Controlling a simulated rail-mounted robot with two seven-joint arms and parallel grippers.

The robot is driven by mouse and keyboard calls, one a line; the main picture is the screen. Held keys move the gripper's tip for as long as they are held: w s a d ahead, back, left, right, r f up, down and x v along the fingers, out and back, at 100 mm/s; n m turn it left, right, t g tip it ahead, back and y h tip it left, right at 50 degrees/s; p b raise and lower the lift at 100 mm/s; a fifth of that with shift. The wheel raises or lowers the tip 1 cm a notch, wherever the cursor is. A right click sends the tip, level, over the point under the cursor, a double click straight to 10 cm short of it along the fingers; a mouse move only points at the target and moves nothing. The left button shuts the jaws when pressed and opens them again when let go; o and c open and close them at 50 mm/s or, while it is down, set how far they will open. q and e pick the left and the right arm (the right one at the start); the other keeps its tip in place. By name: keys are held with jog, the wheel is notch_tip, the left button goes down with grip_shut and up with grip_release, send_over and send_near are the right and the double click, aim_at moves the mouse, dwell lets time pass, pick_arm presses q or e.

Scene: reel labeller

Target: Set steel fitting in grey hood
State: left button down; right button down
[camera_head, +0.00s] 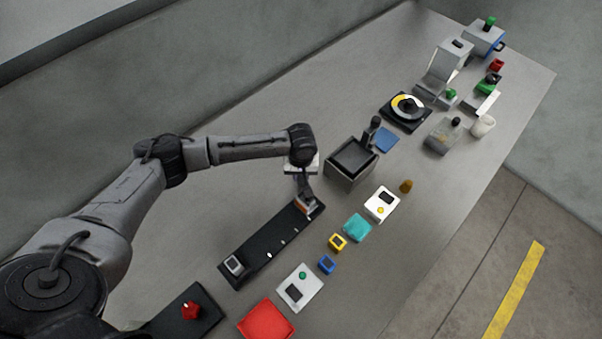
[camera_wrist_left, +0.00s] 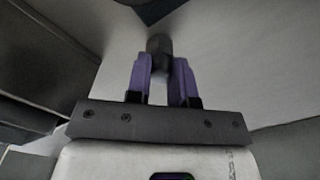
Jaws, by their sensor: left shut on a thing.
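My left gripper (camera_head: 305,205) is low over the far end of the long black strip in the head view. In the left wrist view its purple fingers (camera_wrist_left: 164,72) are shut on a dark grey rounded piece (camera_wrist_left: 160,44), which I take to be the steel fitting. In the head view the gripper mostly hides this piece. A grey device with a raised, tilted cover (camera_head: 438,78) stands at the far end of the table; it may be the grey hood, but I cannot tell for sure. My right gripper is not in view.
The black strip (camera_head: 262,249) carries a small framed block (camera_head: 235,265). A grey open box (camera_head: 350,178) stands right of the gripper. Beyond are a black dial (camera_head: 405,111) and a grey lever unit (camera_head: 442,138). White panels, coloured pads and a red tray (camera_head: 266,319) line the near edge.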

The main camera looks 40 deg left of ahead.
pick_arm(q)
jog(key=shift+f, duration=0.1)
jog(key=c, duration=1)
grip_release()
notch_tip(320, 180, up, 11)
jog(key=p, duration=0.1)
jog(key=shift+r+p, duration=0.2)
jog(key=shift+p, duration=0.15)
jog(key=shift+o, duration=0.4)
jog(key=shift+r, duration=0.45)
